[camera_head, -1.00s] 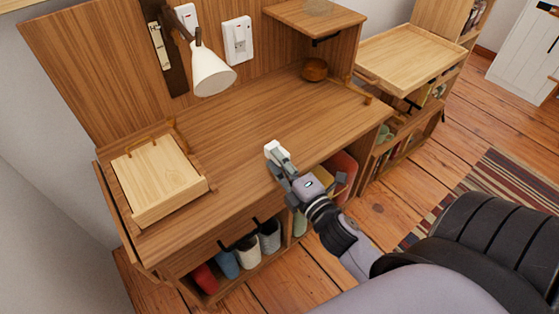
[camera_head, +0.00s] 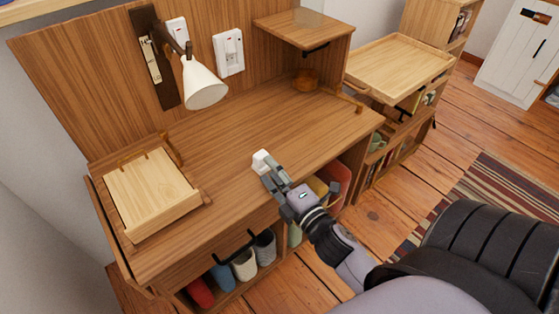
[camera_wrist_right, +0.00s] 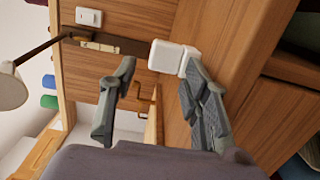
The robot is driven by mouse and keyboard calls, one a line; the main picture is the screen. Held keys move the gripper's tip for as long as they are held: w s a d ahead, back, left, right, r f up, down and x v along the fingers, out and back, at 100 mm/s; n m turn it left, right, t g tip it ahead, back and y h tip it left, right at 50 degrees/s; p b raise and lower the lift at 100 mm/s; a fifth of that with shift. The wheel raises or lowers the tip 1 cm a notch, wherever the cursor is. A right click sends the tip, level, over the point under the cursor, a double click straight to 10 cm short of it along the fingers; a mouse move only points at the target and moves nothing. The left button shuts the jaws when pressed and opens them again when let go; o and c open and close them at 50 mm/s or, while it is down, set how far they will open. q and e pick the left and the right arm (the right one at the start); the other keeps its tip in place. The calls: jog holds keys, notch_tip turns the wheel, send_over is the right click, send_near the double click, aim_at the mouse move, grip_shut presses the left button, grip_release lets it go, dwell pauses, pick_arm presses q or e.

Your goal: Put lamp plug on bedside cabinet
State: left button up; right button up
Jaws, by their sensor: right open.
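A small white plug (camera_head: 262,161) is at the front part of the wooden bedside cabinet's (camera_head: 230,130) top, right at my right gripper's fingertips. My right gripper (camera_head: 270,172) is open, reaching in from the lower right. In the right wrist view the plug (camera_wrist_right: 168,56) lies beyond the tip of one finger, not between the two fingers (camera_wrist_right: 155,80). I cannot tell whether it still touches that finger. The white lamp (camera_head: 203,84) hangs from a dark wall plate at the back. My left gripper is not in view.
A pale wooden box (camera_head: 152,193) stands at the left of the top. A white wall socket (camera_head: 228,52) is on the back panel. The middle of the top is clear.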

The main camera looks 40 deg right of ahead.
jog(key=s, duration=1.2)
jog(key=shift+w, duration=0.1)
